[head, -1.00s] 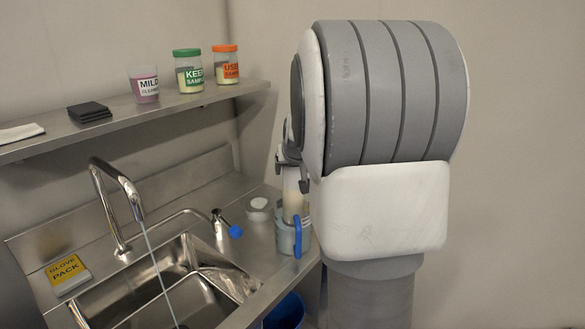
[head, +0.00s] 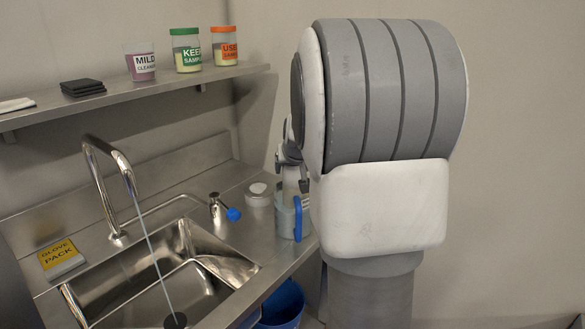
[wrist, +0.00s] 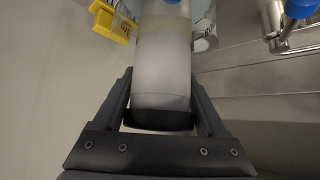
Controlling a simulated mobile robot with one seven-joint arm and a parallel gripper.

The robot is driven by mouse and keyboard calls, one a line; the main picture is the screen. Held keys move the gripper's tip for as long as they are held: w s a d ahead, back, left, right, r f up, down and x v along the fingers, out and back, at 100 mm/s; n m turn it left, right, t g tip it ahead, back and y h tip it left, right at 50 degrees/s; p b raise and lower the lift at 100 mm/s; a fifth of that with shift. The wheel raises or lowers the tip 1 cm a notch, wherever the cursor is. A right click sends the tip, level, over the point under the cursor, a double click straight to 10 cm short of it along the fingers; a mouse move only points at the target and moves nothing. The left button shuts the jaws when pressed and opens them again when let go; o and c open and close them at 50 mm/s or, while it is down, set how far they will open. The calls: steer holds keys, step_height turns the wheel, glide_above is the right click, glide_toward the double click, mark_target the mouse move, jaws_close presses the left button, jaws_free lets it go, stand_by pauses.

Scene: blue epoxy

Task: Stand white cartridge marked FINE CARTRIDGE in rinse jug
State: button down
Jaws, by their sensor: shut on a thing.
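My gripper (wrist: 160,105) is shut on the white cartridge (wrist: 162,70), a translucent white cylinder with a black band near the jaws and a cream band farther along. No marking on it is readable here. In the head view my gripper (head: 290,165) is partly hidden by my arm, just above the rinse jug (head: 285,217). The jug is grey-blue with a blue handle and stands on the steel counter right of the sink. Only a short pale part of the cartridge shows between jaws and jug rim; whether its lower end is inside the jug I cannot tell.
A white lidded pot (head: 258,195) stands just left of the jug. A blue-tipped tap (head: 232,214), the sink with running faucet (head: 125,180) and a glove pack (head: 60,258) lie farther left. A blue bucket (head: 283,303) is below the counter edge. A shelf holds several items.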

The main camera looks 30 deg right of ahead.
jaws_free()
steer(key=shift+s+f, duration=0.1)
steer(key=shift+f, duration=0.3)
steer(key=shift+s+a+r, duration=0.1)
steer(key=shift+s+r, duration=0.1)
steer(key=shift+r, duration=0.25)
steer(key=p+v, duration=0.3)
steer(key=v, duration=1.3)
steer(key=s+a+n+g+y+p, duration=0.2)
steer(key=s+a+n+y+p, duration=0.2)
steer(key=s+a, duration=1.3)
steer(key=a+n+p, duration=0.1)
steer(key=a+p, duration=0.2)
steer(key=shift+s+a+f+g, duration=0.2)
steer(key=shift+s+a+g, duration=0.05)
steer(key=shift+s+g, duration=0.1)
